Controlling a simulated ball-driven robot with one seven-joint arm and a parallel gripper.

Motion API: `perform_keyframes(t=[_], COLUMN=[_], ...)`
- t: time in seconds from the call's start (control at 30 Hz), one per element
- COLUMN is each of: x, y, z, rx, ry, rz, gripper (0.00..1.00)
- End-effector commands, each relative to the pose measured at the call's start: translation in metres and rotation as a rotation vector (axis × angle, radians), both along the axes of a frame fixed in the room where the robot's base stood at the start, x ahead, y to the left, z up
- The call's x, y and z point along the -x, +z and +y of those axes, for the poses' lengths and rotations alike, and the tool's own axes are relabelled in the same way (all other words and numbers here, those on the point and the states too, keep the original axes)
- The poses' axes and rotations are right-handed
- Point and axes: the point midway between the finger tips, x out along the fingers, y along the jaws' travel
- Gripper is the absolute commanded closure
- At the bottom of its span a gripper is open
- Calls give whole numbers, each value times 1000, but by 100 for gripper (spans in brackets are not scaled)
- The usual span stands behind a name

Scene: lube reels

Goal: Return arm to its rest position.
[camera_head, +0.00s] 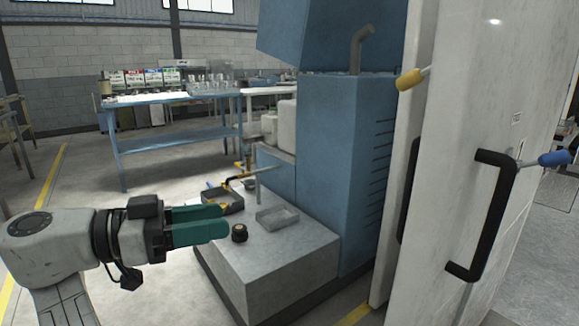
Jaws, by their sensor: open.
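My gripper (224,220) is at the left of the head view, at the end of my white and grey arm. Its two green fingers are apart, with nothing seen between them. The fingers point right, by the left edge of a low grey block (290,262). A small black knob-like cap (239,233) sits on the block just right of the fingertips; from this angle I cannot tell the exact gap between them.
On the block are a shallow grey tray (277,218) and a dark tray (236,202). A tall blue cabinet (345,170) stands behind. A white door (470,150) with a black handle (487,215) fills the right. A blue table (180,98) stands farther back. Floor at left is open.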

Motion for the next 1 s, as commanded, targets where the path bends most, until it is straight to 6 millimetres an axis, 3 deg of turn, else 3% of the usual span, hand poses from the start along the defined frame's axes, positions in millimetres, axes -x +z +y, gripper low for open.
perform_keyframes(t=[0.37, 0.47, 0.6, 0.77, 1.0], x=[-21, -25, -25, -6, 58], y=[-80, -114, -181, -261, -363], z=[-65, -94, -154, -229, -326], rx=[-61, -93, -165, -276, -464], ry=[-30, -35, -33, 2, 125], rz=[208, 298, 467, 676, 943], gripper=[54, 54, 54, 54, 54])
